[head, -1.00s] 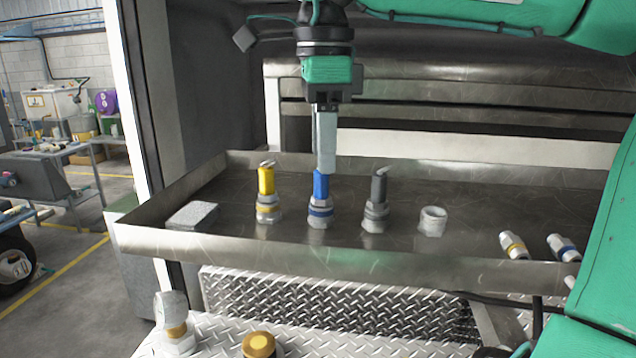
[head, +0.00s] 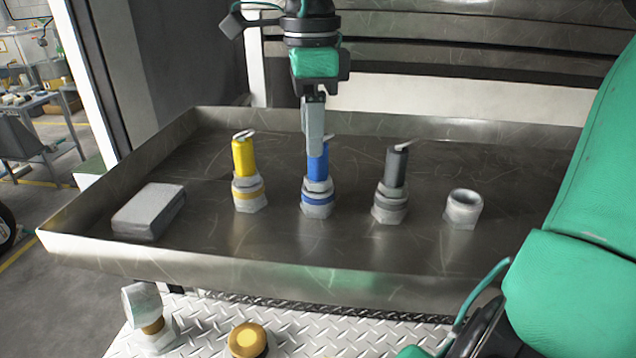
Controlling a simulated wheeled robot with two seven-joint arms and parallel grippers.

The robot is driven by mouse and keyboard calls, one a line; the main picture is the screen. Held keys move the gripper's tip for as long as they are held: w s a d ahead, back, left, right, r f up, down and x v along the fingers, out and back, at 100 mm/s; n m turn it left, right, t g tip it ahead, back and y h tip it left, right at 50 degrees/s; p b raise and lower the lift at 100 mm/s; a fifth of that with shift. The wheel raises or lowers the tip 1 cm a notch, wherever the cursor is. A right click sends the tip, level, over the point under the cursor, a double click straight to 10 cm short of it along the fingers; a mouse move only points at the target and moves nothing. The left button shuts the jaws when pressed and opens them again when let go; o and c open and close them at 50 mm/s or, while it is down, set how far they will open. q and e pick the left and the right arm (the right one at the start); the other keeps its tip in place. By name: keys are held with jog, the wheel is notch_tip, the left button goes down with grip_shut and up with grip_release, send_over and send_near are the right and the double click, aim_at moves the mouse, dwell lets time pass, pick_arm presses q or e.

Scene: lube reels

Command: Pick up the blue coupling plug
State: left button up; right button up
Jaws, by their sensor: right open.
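The blue coupling plug (head: 317,186) stands upright in the metal tray, with a blue upper sleeve and a metal hex base with a blue ring. My right gripper (head: 315,148) points down at the top of the plug's blue sleeve. Its jaws are open, and a finger overlaps the sleeve's upper left in this view. I cannot tell whether the finger touches the plug. The far finger is mostly hidden. My left gripper is not in view.
A yellow coupling plug (head: 247,175) stands left of the blue one, a dark grey one (head: 392,187) right. A grey block (head: 149,211) and a short metal fitting (head: 463,209) lie farther out. The tray (head: 270,278) has raised walls. A gold-capped fitting (head: 247,340) is below.

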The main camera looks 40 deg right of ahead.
aim_at(317, 165)
jog(key=shift+f, duration=1)
jog(key=f, duration=0.1)
jog(key=f+p, duration=0.1)
jog(key=f, duration=0.1)
jog(key=shift+s+d+f+p, duration=0.2)
jog(key=shift+d+f+p, duration=0.1)
jog(key=shift+d+f, duration=0.05)
jog(key=shift+f, duration=0.5)
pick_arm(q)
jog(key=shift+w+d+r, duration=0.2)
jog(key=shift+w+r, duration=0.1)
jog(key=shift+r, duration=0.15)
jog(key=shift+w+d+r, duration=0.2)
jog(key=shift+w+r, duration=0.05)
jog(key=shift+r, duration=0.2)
pick_arm(e)
jog(key=shift+a, duration=0.1)
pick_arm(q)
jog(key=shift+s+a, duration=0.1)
pick_arm(e)
grip_shut()
jog(key=shift+r, duration=0.15)
